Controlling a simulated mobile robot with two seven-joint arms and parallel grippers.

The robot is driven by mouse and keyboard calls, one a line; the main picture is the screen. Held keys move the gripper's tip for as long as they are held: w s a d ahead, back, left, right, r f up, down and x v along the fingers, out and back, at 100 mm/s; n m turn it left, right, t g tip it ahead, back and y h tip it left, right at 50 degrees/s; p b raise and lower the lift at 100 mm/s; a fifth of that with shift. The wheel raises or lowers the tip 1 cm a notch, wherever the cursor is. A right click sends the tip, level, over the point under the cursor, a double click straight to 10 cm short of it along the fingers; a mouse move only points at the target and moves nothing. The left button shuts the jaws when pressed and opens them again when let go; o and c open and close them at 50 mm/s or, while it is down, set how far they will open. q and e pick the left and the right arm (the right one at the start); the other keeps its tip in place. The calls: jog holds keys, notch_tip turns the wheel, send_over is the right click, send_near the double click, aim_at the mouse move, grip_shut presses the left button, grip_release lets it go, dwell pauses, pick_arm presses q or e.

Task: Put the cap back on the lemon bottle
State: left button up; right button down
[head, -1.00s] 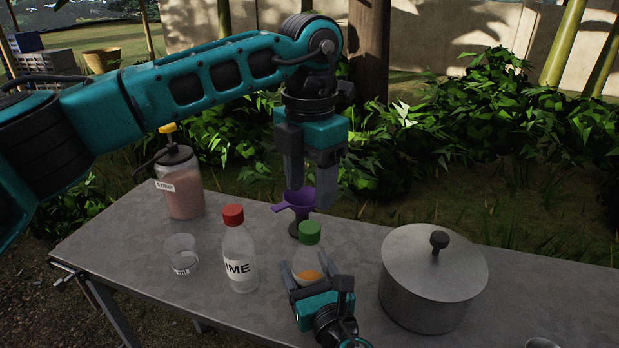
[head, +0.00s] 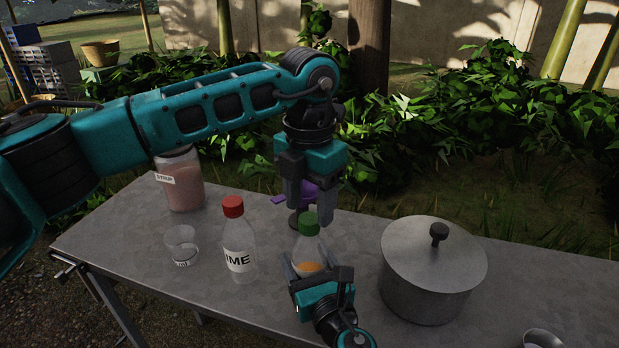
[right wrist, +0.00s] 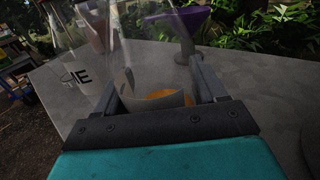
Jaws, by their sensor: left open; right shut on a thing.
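The clear bottle (head: 308,250) with orange-yellow liquid stands upright on the table, its label not readable. A green cap (head: 309,223) shows at the top of its neck; I cannot tell whether it is seated tight. My right gripper (head: 311,270) is shut around the bottle's lower body. The bottle also shows between the fingers in the right wrist view (right wrist: 160,95), its top out of frame. My left gripper (head: 312,207) is open and points down, its fingertips close above and about the cap; contact cannot be told.
A red-capped bottle (head: 239,261) reading "IME" and a small glass (head: 182,246) stand left. A syrup jar (head: 183,190) stands behind them. A purple funnel (head: 309,190) on a dark stand is partly behind my left fingers. A lidded pot (head: 430,285) stands close right.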

pick_arm(q)
jog(key=shift+f, duration=1.2)
jog(key=shift+c, duration=0.4)
grip_shut()
jog(key=shift+o, duration=0.9)
grip_release()
notch_tip(320, 180, up, 12)
